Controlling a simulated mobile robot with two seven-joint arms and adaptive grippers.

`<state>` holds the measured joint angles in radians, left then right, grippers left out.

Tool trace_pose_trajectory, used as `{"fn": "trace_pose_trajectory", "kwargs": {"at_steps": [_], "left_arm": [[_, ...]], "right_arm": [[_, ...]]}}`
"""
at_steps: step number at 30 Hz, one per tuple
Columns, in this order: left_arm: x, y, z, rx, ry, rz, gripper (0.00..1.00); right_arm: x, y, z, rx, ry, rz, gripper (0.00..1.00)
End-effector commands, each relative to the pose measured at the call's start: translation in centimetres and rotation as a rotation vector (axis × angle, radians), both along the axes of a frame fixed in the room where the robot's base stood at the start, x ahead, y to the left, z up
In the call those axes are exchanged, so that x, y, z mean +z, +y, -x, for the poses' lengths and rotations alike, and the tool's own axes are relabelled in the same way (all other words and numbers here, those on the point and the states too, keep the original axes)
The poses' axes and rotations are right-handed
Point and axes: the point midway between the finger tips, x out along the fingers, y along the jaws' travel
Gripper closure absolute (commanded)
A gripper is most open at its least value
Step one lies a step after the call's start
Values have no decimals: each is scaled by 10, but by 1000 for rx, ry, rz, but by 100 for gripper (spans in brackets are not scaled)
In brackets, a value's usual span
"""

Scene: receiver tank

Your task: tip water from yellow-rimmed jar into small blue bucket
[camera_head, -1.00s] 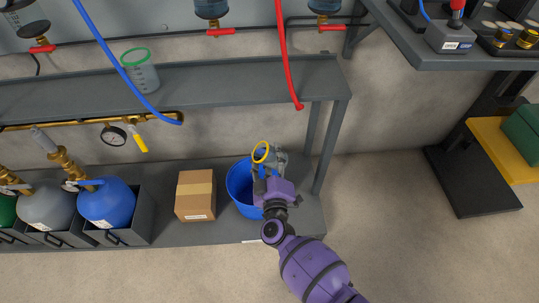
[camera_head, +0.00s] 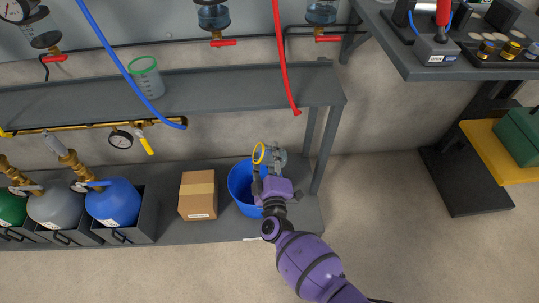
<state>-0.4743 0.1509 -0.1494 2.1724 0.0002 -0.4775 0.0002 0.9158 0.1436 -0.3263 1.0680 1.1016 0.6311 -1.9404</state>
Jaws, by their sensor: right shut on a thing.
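The small blue bucket (camera_head: 242,188) stands on the low grey shelf, to the right of a cardboard box. My right gripper (camera_head: 264,172) is over the bucket's right side and covers part of it. It is shut on the yellow-rimmed jar (camera_head: 259,153), which is tilted with its yellow rim facing left, above the bucket. The gripper hides most of the jar's body. I cannot make out water in the jar or in the bucket. My left gripper is not in view.
The cardboard box (camera_head: 198,194) stands close left of the bucket. Gas cylinders (camera_head: 113,203) stand farther left. A green-rimmed jar (camera_head: 147,78) is on the upper shelf (camera_head: 220,92). A red hose (camera_head: 285,60) and a blue hose (camera_head: 105,45) hang in front. Open floor lies right.

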Motion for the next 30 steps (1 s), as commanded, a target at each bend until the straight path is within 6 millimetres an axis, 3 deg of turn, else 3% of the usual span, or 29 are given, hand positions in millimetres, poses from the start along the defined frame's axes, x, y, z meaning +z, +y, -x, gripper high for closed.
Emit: {"fn": "trace_pose_trajectory", "kwargs": {"at_steps": [9,21,30], "left_arm": [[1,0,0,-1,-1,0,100],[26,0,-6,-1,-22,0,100],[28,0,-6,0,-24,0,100]], "right_arm": [[0,0,0,0,-1,8,90],[12,2,0,-1,-1,189,90],[10,2,0,0,0,225,90]]}}
